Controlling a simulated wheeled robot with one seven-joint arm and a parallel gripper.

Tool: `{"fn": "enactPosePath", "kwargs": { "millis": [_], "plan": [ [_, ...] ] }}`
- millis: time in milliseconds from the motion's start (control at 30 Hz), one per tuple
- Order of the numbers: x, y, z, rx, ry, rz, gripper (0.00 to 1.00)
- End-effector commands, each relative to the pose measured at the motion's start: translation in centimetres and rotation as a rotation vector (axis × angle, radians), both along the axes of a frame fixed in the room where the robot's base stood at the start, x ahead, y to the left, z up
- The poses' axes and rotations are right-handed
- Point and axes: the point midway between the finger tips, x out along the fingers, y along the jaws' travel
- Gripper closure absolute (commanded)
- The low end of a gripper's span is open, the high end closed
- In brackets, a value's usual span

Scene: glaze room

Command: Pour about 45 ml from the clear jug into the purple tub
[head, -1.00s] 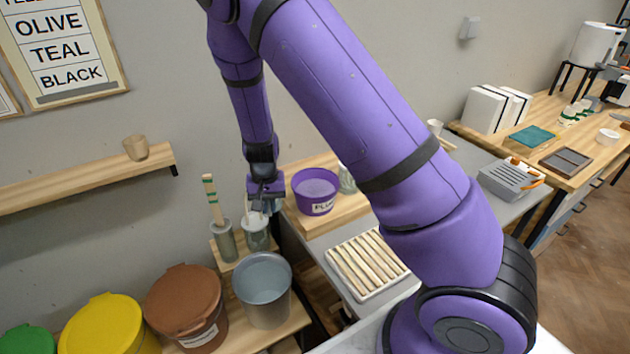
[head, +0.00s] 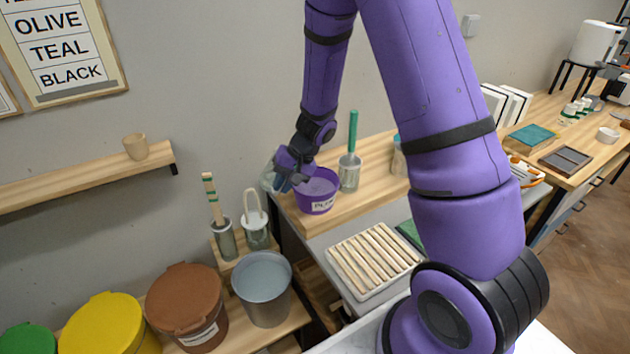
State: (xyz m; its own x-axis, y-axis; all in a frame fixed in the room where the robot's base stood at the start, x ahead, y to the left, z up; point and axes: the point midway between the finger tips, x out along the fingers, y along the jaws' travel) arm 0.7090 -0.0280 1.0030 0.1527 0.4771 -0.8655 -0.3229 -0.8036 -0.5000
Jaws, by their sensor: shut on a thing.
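The purple tub (head: 314,203) with a white label stands on the wooden board, left of a metal cup. Its inside looks pale lilac. My gripper (head: 283,182) is at the tub's upper left rim and is shut on the clear jug (head: 268,181). Only a pale, see-through part of the jug shows, left of the gripper and beside the tub; the rest is hidden by the gripper. The jug seems tilted, but its spout, its liquid level and any stream cannot be made out.
The metal cup (head: 349,176) with a green-handled tool is right of the tub. A jar with a pale looped handle (head: 256,230), a grey bucket (head: 263,290) and a brown lidded bucket (head: 186,300) stand lower left. A slatted tray (head: 375,262) lies in front.

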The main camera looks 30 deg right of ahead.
Motion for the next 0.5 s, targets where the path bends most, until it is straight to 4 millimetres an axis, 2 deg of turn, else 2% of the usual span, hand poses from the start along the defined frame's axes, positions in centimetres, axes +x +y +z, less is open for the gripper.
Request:
{"fn": "enactPosePath", "kwargs": {
  "millis": [200,500],
  "plan": [
    [-0.4,-1.4,2.1,0.13,-0.055,-0.003,1.0],
    [-0.6,-1.8,0.8,0.312,-0.125,-0.003,1.0]
  ]
}}
